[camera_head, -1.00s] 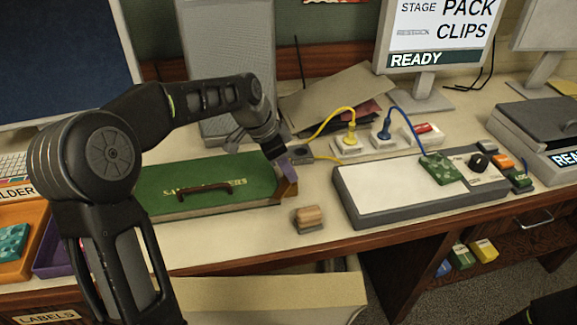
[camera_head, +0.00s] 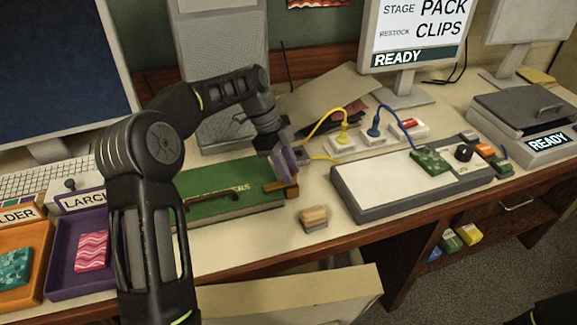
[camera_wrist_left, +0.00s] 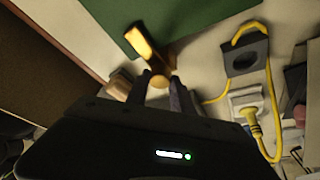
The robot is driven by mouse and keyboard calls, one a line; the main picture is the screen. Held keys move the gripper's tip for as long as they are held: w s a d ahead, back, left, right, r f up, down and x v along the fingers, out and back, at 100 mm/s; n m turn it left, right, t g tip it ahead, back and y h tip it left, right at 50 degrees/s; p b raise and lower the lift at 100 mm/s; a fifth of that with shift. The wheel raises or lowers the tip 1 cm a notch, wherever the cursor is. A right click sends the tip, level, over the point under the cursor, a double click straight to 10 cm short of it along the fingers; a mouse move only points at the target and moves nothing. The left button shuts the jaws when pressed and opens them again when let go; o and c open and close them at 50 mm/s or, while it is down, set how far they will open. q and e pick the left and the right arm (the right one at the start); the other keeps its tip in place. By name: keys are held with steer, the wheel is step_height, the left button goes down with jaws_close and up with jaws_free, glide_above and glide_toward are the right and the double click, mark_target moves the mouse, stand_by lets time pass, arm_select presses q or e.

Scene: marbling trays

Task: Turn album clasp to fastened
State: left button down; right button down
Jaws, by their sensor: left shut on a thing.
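The green album (camera_head: 235,205) lies flat on the desk, with a dark handle on its cover. Its brass clasp (camera_head: 275,187) is at the album's right edge, partly hidden by my fingers. In the left wrist view the clasp's brass bar (camera_wrist_left: 142,44) slants over the green cover's edge, and a round brass end (camera_wrist_left: 158,82) sits between the fingers. My left gripper (camera_head: 285,172) is shut on the clasp; its fingertips (camera_wrist_left: 160,80) are at the clasp in the wrist view. My right gripper is out of view.
A wooden block (camera_head: 314,216) stands just right of the album. A grey-framed white pad (camera_head: 385,183) lies further right. Yellow and blue cables run to sockets (camera_head: 373,134) behind. Purple (camera_head: 66,284) and orange (camera_head: 32,297) trays are at left.

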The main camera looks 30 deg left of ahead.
arm_select(q)
steer(key=shift+m, duration=0.4)
steer(key=c, duration=1.1)
jaws_free()
steer(key=shift+w+a+r, duration=0.1)
steer(key=shift+a+r, duration=0.1)
steer(key=shift+r, duration=0.25)
steer(key=p+v, duration=0.6)
steer(key=v, duration=0.1)
